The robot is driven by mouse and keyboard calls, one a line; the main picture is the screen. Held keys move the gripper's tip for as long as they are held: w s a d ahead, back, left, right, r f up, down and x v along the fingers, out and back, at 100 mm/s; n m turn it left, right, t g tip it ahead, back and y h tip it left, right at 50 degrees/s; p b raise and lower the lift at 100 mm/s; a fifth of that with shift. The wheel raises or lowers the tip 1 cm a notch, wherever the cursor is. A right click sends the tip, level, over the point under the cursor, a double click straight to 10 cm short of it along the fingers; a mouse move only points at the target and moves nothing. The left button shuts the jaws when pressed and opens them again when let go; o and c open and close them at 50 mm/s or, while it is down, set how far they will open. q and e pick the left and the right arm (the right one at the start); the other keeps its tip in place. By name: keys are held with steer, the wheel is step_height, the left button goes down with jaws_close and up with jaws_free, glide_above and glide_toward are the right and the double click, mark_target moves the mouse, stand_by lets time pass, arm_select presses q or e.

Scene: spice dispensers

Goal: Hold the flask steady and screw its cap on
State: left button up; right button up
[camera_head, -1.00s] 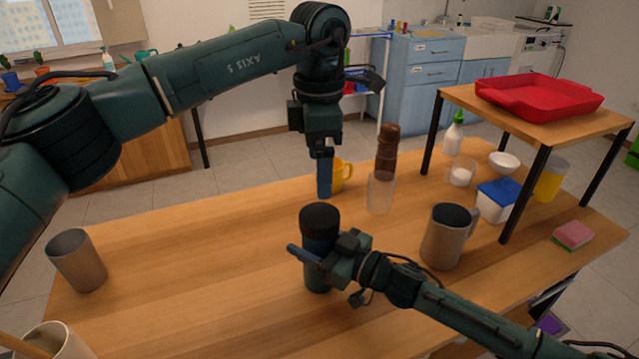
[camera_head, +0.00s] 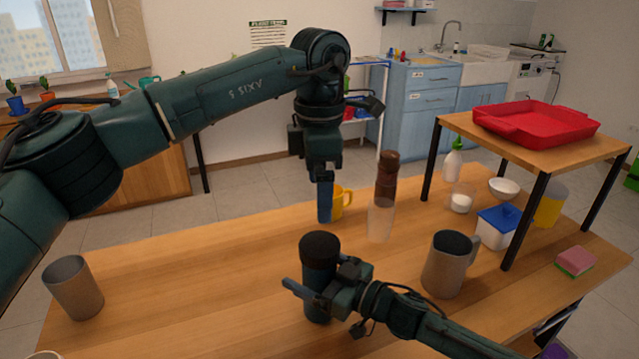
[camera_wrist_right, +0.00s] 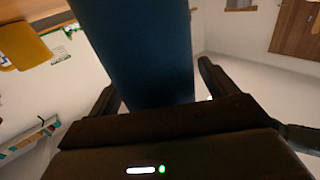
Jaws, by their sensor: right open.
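The dark blue flask (camera_head: 318,283) stands upright on the table, with a black cap (camera_head: 319,248) on its top. I cannot tell whether the cap is screwed down. My right gripper (camera_head: 312,289) is open around the flask's body, one finger showing in front of it. In the right wrist view the flask (camera_wrist_right: 135,50) rises between the two fingers, with a gap visible at the right finger. My left gripper (camera_head: 325,200) hangs pointing down beyond the flask, above the table and apart from the cap. Its fingers overlap, so its opening is hidden.
A yellow mug (camera_head: 341,200) and a clear pepper mill (camera_head: 381,218) stand behind the flask. A grey pitcher (camera_head: 446,268) is to the right, near a raised shelf (camera_head: 560,150) with a red tray (camera_head: 535,125). A grey cup (camera_head: 73,287) stands left. The left-middle table is clear.

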steer(key=v, duration=1.3)
steer(key=shift+s+f, duration=0.1)
